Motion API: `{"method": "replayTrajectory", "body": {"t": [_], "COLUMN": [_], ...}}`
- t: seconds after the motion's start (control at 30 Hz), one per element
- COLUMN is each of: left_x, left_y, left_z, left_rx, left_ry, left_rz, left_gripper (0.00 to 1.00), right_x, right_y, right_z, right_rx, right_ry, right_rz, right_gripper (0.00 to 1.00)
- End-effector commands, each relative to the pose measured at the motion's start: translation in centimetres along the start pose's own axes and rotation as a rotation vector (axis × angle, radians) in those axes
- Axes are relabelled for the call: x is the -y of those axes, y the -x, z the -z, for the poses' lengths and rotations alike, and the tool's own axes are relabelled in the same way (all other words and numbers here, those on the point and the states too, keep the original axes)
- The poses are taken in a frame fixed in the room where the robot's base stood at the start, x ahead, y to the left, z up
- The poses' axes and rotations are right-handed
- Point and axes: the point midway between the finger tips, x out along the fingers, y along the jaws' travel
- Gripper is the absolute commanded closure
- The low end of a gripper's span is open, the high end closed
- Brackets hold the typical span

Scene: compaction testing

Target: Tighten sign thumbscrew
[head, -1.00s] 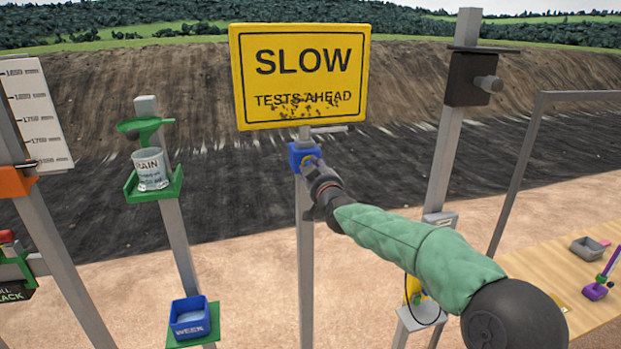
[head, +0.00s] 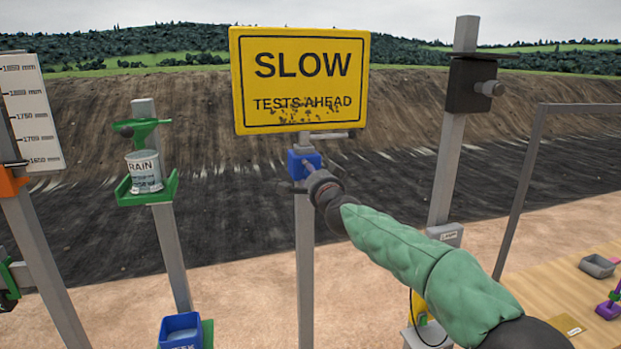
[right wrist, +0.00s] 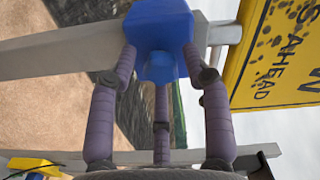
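The yellow sign (head: 303,85) reading SLOW TESTS AHEAD stands on a grey post (head: 304,260). A blue clamp block (head: 297,164) sits on the post just below the sign; it also shows at the top of the right wrist view (right wrist: 158,22). A blue knob, the thumbscrew (right wrist: 160,68), sticks out of the block toward me. My right gripper (head: 308,168) is at the block. In the right wrist view, its purple fingers (right wrist: 161,72) stand spread around the knob, with narrow gaps beside it; firm contact is not clear. My left gripper is not in view.
Left are a post with a green bracket (head: 150,190) and rain can (head: 144,170), a blue bin (head: 181,332) and a measuring board (head: 32,110). Right are a post with a black box (head: 470,84) and a wooden table (head: 555,295). A grey bar (head: 328,135) sits under the sign.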

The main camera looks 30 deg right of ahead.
Motion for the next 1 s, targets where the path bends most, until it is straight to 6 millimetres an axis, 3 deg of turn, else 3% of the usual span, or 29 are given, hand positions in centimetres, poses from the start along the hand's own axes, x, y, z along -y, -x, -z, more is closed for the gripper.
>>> {"method": "replayTrajectory", "body": {"t": [0.27,0.73,1.0], "left_x": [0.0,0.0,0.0], "left_y": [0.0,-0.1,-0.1], "left_z": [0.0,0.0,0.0], "left_rx": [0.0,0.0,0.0], "left_ry": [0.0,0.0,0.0], "left_rz": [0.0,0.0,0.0], "left_gripper": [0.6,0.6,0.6], "right_x": [0.1,0.1,0.1], "right_y": [0.4,5.1,6.1], "right_z": [0.1,0.1,0.1], "right_rx": [-0.002,-0.002,-0.002], "right_ry": [0.004,0.005,0.005], "right_rz": [0.001,0.001,0.001], "right_gripper": [0.51,0.51,0.51]}}
